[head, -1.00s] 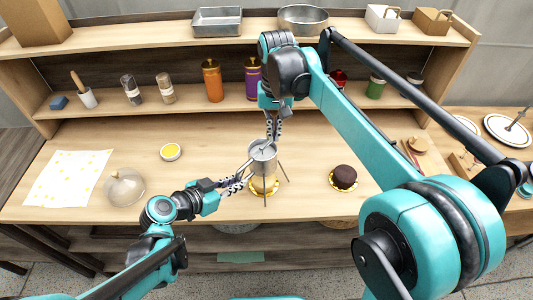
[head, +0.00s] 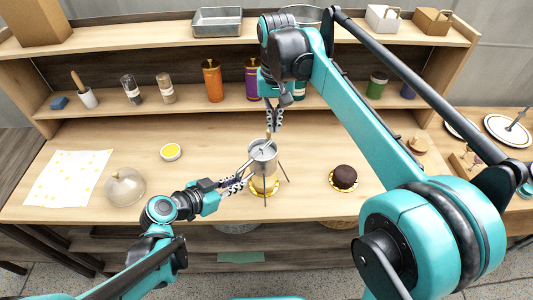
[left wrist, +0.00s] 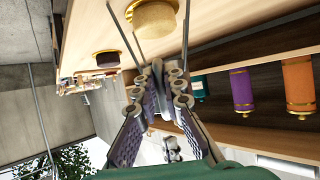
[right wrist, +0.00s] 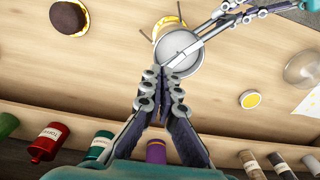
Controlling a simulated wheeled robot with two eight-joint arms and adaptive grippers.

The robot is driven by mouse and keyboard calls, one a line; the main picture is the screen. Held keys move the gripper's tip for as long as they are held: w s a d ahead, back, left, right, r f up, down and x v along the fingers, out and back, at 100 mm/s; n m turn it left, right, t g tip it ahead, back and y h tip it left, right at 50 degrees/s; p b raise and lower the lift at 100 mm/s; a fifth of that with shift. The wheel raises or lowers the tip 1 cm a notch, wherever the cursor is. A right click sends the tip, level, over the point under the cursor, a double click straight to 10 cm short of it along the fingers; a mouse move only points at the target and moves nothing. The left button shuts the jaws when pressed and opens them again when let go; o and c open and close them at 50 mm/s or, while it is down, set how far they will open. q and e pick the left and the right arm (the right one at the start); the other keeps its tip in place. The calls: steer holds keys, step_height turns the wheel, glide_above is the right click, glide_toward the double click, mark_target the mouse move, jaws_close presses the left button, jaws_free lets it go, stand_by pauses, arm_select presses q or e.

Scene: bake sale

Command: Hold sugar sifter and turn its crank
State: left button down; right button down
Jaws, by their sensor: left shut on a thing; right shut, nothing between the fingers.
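The sugar sifter (head: 263,168) is a grey metal cylinder with an open top, above a pale cake (head: 257,184) on a gold board. Thin rods slant down beside it. My left gripper (head: 246,177) is shut at its left side, apparently on its handle; the grip is partly hidden. In the right wrist view the sifter (right wrist: 190,62) shows from above, with a thin crank-like bar across its mouth. My right gripper (head: 269,134) is shut and empty, pointing down at the sifter's rim. I cannot tell whether it touches the crank. In the left wrist view the pale cake (left wrist: 155,20) shows past the fingers.
A chocolate cake (head: 343,177) stands to the right on a gold board. A glass dome (head: 124,187), a yellow-filled bowl (head: 171,152) and a spotted sheet (head: 66,178) lie left. Jars and shakers line the shelf behind. Counter between bowl and sifter is clear.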

steer(key=shift+w+a, duration=2.05)
steer(key=shift+w, duration=0.05)
steer(key=shift+f, duration=0.1)
step_height(320, 180, down, 3)
steer(key=shift+f, duration=0.2)
steer(key=shift+d, duration=0.85)
